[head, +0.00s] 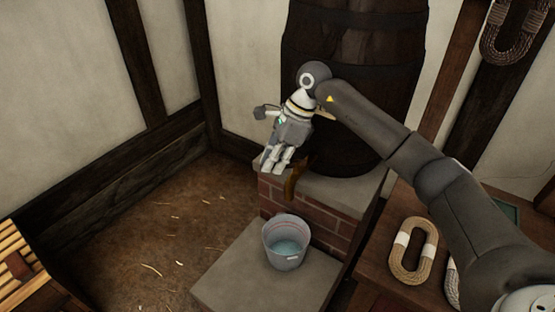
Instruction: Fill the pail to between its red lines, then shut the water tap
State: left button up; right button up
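A grey metal pail (284,262) stands upright on a low stone slab. Bluish water lies inside it, below a faint reddish line on the inner wall; the exact level against the lines is too small to read. A large dark barrel (352,60) stands on a brick base behind. A brown wooden piece (292,184), perhaps the tap's spout, shows below my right gripper (272,164). That gripper is in front of the barrel's lower left, fingers pointing down. Its grip and the tap's handle are hidden. I see no clear stream of water. My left gripper is not in view.
The brick base (328,232) has a stone top (345,195), and the slab (225,285) lies before it. Rope coils (412,252) lie on a wooden bench at right. A slatted wooden item (22,262) is at lower left. The straw-strewn floor (150,225) between is open.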

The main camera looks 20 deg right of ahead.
aim_at(292, 161)
jog(key=o, duration=0.4)
jog(key=shift+r, duration=0.1)
jog(key=v, duration=1.2)
